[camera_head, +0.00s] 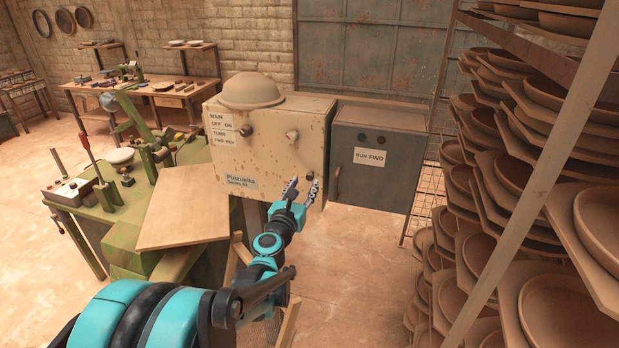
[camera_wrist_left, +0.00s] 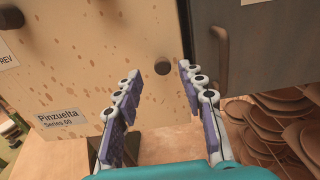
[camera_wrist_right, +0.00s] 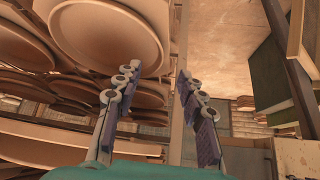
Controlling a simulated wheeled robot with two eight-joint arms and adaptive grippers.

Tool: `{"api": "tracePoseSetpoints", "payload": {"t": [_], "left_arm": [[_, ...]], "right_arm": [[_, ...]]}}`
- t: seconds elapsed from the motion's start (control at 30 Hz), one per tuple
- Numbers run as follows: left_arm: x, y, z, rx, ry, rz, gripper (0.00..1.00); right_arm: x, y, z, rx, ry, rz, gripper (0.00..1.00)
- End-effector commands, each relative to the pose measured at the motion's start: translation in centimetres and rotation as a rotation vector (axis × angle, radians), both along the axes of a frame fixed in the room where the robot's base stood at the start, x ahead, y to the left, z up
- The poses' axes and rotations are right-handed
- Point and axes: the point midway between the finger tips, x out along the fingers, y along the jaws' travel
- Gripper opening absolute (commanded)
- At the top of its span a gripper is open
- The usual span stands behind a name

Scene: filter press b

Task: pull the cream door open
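The cream door (camera_head: 275,150) is the front of a speckled cream cabinet marked "Pinzuelta Series 60" and looks shut. A small round brown knob (camera_wrist_left: 184,65) sits near its lower right edge. My left gripper (camera_head: 302,188) is in front of that lower right part, open and empty. In the left wrist view the left gripper (camera_wrist_left: 160,72) points at the door, with the knob near the tip of its right finger. I cannot tell whether they touch. My right gripper (camera_wrist_right: 158,73) is open and empty, with racked bowls beyond it; it does not show in the head view.
A grey cabinet (camera_head: 368,190) marked "RUN FWD", with a vertical handle (camera_head: 337,184), stands just right of the cream one. A rack of clay bowls (camera_head: 520,170) fills the right side. A tilted board (camera_head: 185,207) and green machine (camera_head: 105,205) stand left. Floor shows in front.

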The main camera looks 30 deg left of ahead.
Motion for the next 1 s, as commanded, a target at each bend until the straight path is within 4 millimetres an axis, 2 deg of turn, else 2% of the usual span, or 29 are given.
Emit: {"api": "tracePoseSetpoints", "payload": {"t": [0.1,0.23,0.57,0.7,0.73,1.0], "left_arm": [[1.9,0.3,0.0,0.001,0.000,-0.002,0.40],[3.0,0.6,0.0,0.002,0.000,-0.002,0.40],[3.4,0.7,0.0,0.003,0.001,-0.002,0.40],[3.4,0.7,0.0,0.004,0.001,-0.002,0.03],[3.4,0.7,0.0,0.004,0.001,-0.002,0.00],[3.2,0.7,0.1,0.004,0.001,-0.009,0.00]], "right_arm": [[0.0,0.0,0.1,0.000,0.000,0.000,0.40],[0.0,0.0,0.1,0.000,0.000,0.000,0.40],[0.0,0.0,0.1,0.000,0.000,0.000,0.40],[0.0,0.0,0.1,0.000,0.000,0.000,0.40],[0.0,0.0,0.1,0.000,0.000,0.000,0.40],[0.0,0.0,0.1,0.000,0.000,0.000,0.40]]}}
